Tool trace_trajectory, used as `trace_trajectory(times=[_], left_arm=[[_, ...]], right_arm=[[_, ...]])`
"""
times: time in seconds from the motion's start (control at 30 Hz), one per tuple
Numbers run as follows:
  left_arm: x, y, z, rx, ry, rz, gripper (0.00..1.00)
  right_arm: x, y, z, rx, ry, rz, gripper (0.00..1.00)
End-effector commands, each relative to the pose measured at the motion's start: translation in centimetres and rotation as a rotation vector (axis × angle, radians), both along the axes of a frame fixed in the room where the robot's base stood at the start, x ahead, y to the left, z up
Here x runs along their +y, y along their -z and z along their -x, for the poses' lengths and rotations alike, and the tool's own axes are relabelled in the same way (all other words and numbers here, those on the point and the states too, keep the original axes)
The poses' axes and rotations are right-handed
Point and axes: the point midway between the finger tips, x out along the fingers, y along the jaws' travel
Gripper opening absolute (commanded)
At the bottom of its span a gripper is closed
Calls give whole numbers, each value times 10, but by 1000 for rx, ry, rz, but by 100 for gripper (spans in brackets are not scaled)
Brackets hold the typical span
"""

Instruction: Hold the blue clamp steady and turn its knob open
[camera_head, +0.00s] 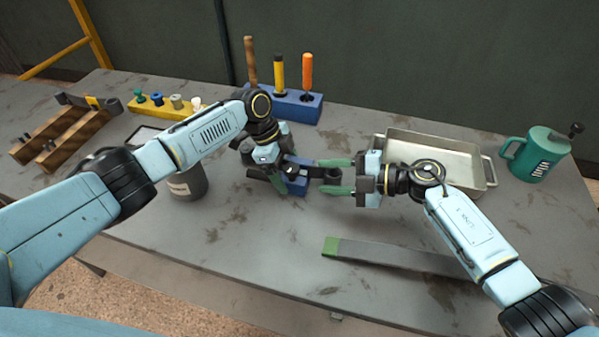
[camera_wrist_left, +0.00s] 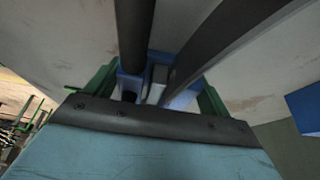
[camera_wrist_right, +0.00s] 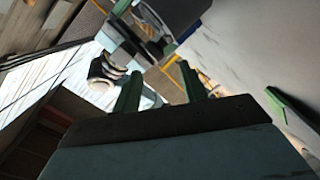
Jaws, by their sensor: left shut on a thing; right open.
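The blue clamp (camera_head: 297,187) is near the middle of the table, partly hidden by my left arm. Its dark knob (camera_head: 329,176) sticks out to the right. My left gripper (camera_head: 280,172) is shut on the clamp's blue body, which shows between its green fingers in the left wrist view (camera_wrist_left: 131,88). My right gripper (camera_head: 337,176) is open, with its green fingers spread above and below the knob in the head view. I cannot tell whether they touch it. The right wrist view shows the two fingers (camera_wrist_right: 159,88) apart.
A metal tray (camera_head: 482,170) stands behind my right gripper, beside a green can (camera_head: 537,158). A grey bar with a green end (camera_head: 400,258) lies in front. A grey jar (camera_head: 187,182) stands left of the clamp. A blue tool block (camera_head: 297,108) stands behind.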

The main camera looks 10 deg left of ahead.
Motion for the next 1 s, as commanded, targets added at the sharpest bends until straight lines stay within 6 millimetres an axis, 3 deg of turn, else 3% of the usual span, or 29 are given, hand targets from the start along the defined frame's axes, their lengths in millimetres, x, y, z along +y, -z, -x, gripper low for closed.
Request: trace_trajectory(times=[0.47, 1.0], left_arm=[[0, -2, -2, -5, -1, 3, 42], [0, -2, -2, -5, -2, 3, 42]], right_arm=[[6, 15, 33, -907, 47, 23, 43], [-16, 13, 66, -1799, 114, 386, 43]])
